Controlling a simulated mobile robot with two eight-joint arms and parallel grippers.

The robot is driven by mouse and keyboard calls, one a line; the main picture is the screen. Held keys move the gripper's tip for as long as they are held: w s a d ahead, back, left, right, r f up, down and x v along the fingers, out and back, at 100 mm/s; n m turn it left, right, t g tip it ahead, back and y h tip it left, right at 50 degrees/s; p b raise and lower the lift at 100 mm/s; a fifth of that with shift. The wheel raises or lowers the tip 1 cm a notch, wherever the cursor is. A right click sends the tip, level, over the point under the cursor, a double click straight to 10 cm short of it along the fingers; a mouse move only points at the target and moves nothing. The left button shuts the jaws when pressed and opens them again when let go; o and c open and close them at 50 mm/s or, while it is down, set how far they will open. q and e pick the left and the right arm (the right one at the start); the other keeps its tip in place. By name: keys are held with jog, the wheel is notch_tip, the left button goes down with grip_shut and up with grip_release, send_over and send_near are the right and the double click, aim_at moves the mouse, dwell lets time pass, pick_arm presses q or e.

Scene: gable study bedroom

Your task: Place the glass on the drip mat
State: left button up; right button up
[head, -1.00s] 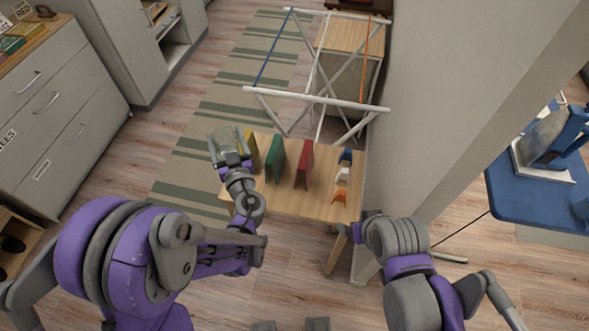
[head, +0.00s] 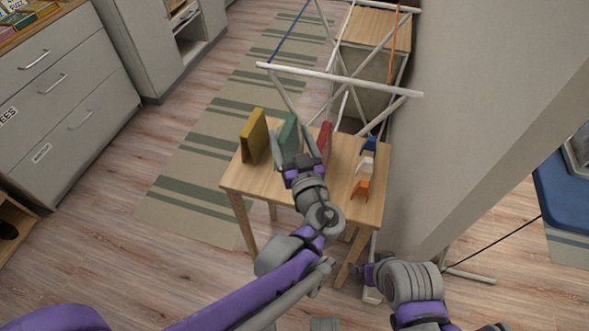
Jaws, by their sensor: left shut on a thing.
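My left gripper (head: 293,143) is over the small wooden table, its fingers spread apart around something clear that I take to be the glass. The glass is hard to make out, and the green upright book-like block (head: 288,128) shows through and behind the fingers. I cannot tell whether the fingers touch that block. My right gripper (head: 362,274) is low beside the table's front right leg, partly hidden by its own arm. Its jaws are too small to read. I cannot make out a drip mat.
The wooden table (head: 240,180) also holds a yellow block (head: 254,137), a red block (head: 325,142) and small blue (head: 369,145), white (head: 366,166) and orange (head: 361,189) pieces. A white drying rack (head: 340,78) stands behind. A grey wall (head: 455,120) bounds the right.

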pick_arm(q)
notch_tip(320, 180, down, 12)
jog(key=b, duration=0.3)
jog(key=shift+r, duration=0.25)
jog(key=shift+f, duration=0.1)
jog(key=o, duration=1.3)
jog(key=shift+f, duration=0.1)
